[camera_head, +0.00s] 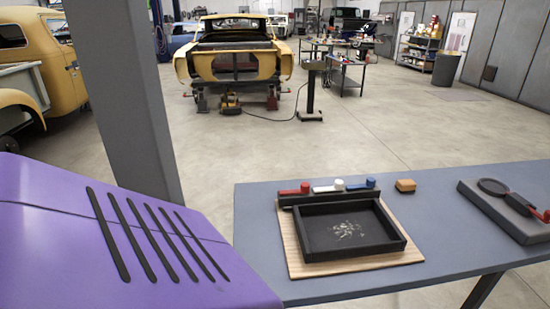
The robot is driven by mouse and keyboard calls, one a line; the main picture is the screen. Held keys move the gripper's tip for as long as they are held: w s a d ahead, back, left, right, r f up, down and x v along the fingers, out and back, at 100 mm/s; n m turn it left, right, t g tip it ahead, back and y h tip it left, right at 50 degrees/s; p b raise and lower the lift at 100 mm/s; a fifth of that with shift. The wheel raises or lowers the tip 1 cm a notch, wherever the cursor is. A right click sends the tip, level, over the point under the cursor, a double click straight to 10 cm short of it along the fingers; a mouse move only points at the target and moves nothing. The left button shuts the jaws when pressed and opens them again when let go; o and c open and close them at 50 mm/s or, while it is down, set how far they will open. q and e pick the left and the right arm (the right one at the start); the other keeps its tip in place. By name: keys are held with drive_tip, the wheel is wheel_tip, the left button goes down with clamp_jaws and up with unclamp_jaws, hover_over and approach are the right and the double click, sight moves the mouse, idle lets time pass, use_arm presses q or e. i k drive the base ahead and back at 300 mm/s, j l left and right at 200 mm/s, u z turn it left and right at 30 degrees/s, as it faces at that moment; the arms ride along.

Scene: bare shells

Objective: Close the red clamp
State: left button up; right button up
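A red clamp (294,190) sits at the left end of a black bar behind a black tray (389,246) on the table. A white clamp (328,187) and a blue clamp (361,185) are in line to its right. Each looks like a short lever with a raised block at its right end. I cannot tell from this view whether the red clamp is open or shut. Neither of my grippers is in view.
The tray rests on a wooden board (290,255) on the blue-grey table (440,235). An orange-brown block (405,185) and a grey case with a red-handled tool (495,205) lie to the right. A purple panel (60,240) and a grey post (125,100) stand left.

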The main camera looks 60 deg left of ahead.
sight(305, 187)
drive_tip(key=u, duration=1.7)
drive_tip(key=l, duration=1)
drive_tip(key=l+u, duration=0.15)
drive_tip(key=l, duration=0.85)
drive_tip(key=k, duration=0.1)
